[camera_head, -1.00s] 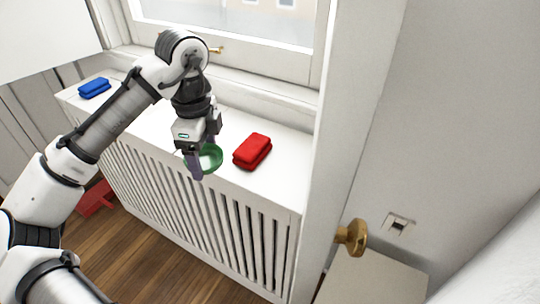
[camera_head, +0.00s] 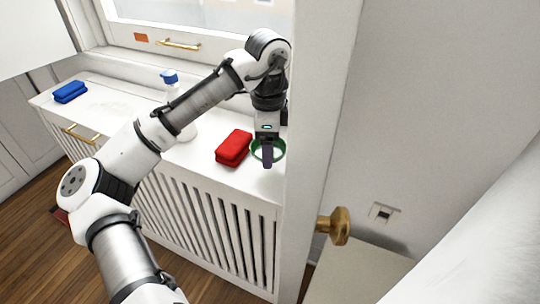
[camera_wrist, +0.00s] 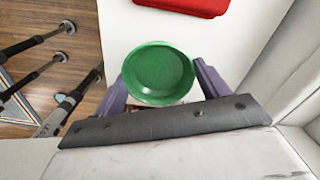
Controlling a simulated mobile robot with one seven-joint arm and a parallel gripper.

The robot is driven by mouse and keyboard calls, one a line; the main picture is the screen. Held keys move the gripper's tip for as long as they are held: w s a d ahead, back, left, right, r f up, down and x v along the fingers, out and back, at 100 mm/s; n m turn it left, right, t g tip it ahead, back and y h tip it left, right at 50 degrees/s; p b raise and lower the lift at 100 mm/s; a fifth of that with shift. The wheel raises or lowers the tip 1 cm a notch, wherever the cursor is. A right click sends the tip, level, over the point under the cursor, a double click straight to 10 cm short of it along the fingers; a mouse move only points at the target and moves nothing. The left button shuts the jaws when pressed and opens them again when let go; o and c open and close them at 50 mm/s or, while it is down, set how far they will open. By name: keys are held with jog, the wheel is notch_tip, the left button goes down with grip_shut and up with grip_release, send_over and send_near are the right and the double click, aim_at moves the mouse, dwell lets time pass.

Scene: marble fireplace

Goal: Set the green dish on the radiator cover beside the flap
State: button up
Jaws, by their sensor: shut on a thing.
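The green dish (camera_head: 280,151) is held in my gripper (camera_head: 268,160) at the right end of the white radiator cover (camera_head: 205,180), just right of the red block. In the wrist view the round dish (camera_wrist: 158,72) sits level between my two purple fingers, and its inside looks empty. I cannot tell whether its base touches the cover. A brass handle (camera_head: 82,133) shows on the cover's left part; I cannot tell clearly whether it belongs to the flap.
A red block (camera_head: 234,148) lies close left of the dish. A spray bottle (camera_head: 171,85) stands partly behind my arm. A blue block (camera_head: 70,92) lies at the far left. The cover's left top is largely clear.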

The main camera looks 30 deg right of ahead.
notch_tip(320, 180, down, 3)
jog(key=shift+f, duration=0.1)
jog(key=shift+s+d+f, duration=0.1)
jog(key=shift+d+f, duration=0.1)
jog(key=shift+f, duration=0.15)
jog(key=shift+f, duration=0.1)
jog(key=o, duration=1.1)
notch_tip(320, 180, up, 12)
jog(key=shift+r+p, duration=0.15)
jog(key=shift+p, duration=0.5)
